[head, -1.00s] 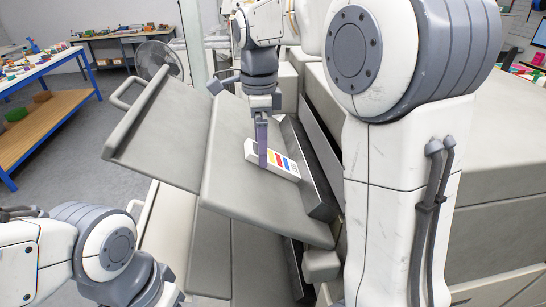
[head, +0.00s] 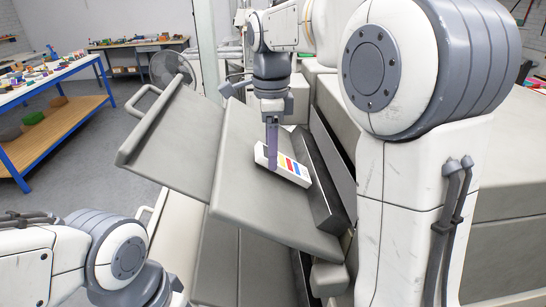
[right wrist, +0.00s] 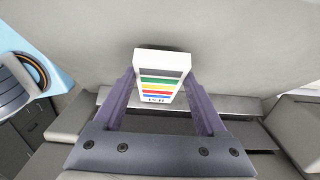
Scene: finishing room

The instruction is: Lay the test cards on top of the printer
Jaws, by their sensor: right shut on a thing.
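The test cards (head: 291,171) form a white block with coloured stripes, above the sloped grey tray (head: 235,180) of the large grey machine, which looks like the printer (head: 510,150). My right gripper (head: 272,165) points down and is shut on the cards. In the right wrist view the cards (right wrist: 160,62) sit between the two purple fingers, stripes facing the camera. I cannot tell whether the cards touch the tray. My left arm shows at the lower left of the head view, but its gripper is out of view.
A dark ledge (head: 318,180) runs along the tray's right side. A raised grey panel with a handle (head: 165,130) adjoins the tray on the left. A blue-legged table (head: 60,118) with small items stands far left, and a fan (head: 170,65) behind. Open floor lies between.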

